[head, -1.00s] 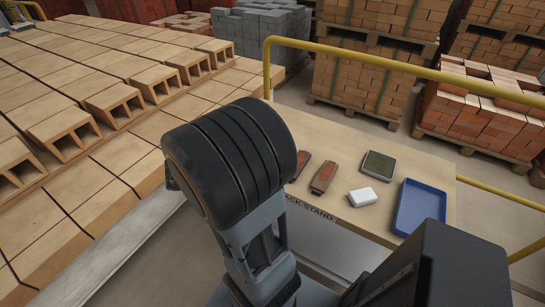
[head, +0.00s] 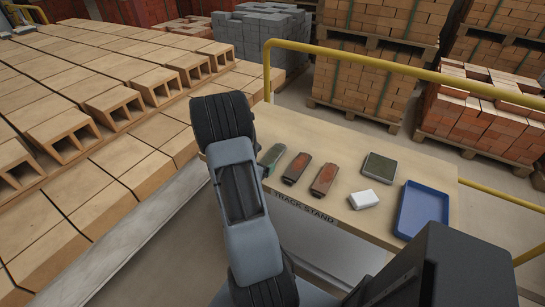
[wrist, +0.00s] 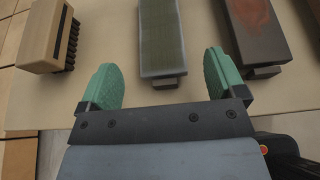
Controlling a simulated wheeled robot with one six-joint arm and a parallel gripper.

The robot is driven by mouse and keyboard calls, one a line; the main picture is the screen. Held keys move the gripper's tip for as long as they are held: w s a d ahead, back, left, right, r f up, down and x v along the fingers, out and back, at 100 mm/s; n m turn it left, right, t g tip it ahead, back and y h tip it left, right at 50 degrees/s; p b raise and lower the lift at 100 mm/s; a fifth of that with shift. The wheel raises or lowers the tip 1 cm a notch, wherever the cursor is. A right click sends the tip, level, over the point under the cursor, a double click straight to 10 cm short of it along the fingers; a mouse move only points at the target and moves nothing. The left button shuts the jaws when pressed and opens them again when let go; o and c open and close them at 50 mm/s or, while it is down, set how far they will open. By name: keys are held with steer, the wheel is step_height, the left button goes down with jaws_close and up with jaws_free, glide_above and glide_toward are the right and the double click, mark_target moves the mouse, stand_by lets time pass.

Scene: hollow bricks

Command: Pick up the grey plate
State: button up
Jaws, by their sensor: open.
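A long flat greyish-green plate (wrist: 161,35), the closest match to the grey plate, lies on the stand with a dark tab at its near end. It also shows beside my arm in the head view (head: 272,156). My gripper (wrist: 160,78) is open and empty, its two green fingertips spread to either side of the plate's near end. The fingertips look short of the plate's middle, and I cannot tell their height above it. In the head view my arm mostly hides the gripper.
A rust-topped plate (wrist: 262,30) lies right of it, with another (head: 323,178) beyond. A wooden brush (wrist: 45,38) lies left. A square dark-topped block (head: 379,168), a white block (head: 364,199) and a blue tray (head: 422,212) are farther right. A yellow rail (head: 400,67) runs behind the stand.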

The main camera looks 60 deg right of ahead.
mark_target(271, 156)
steer(key=shift+p+x, duration=0.55)
steer(key=shift+x, duration=2.55)
steer(key=c, duration=1.6)
steer(key=shift+d+r, duration=0.1)
steer(key=shift+r, duration=0.05)
steer(key=shift+c, duration=0.2)
